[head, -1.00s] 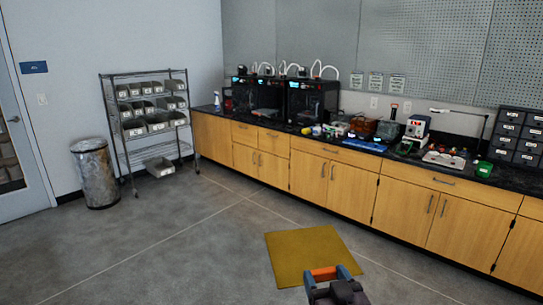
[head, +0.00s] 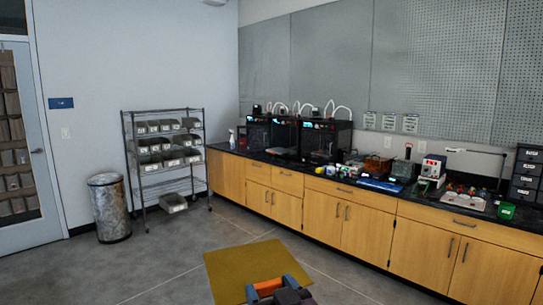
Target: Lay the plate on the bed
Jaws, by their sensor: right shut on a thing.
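A flat, square, gold-yellow plate (head: 240,265) shows at the bottom centre of the head view. My right gripper (head: 266,287) is shut on the plate near its lower edge and holds it out in front of me. Black 3D printers stand in a row on the counter ahead; one (head: 322,140) is at the right of the row and another (head: 283,137) is left of it. Their beds are too dark and small to make out. My left gripper is not in view.
A long black counter (head: 340,177) on wooden cabinets runs along the wall, with tools and boxes right of the printers. A wire shelf with grey bins (head: 173,203) and a metal trash can (head: 109,207) stand at left. The grey floor between is clear.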

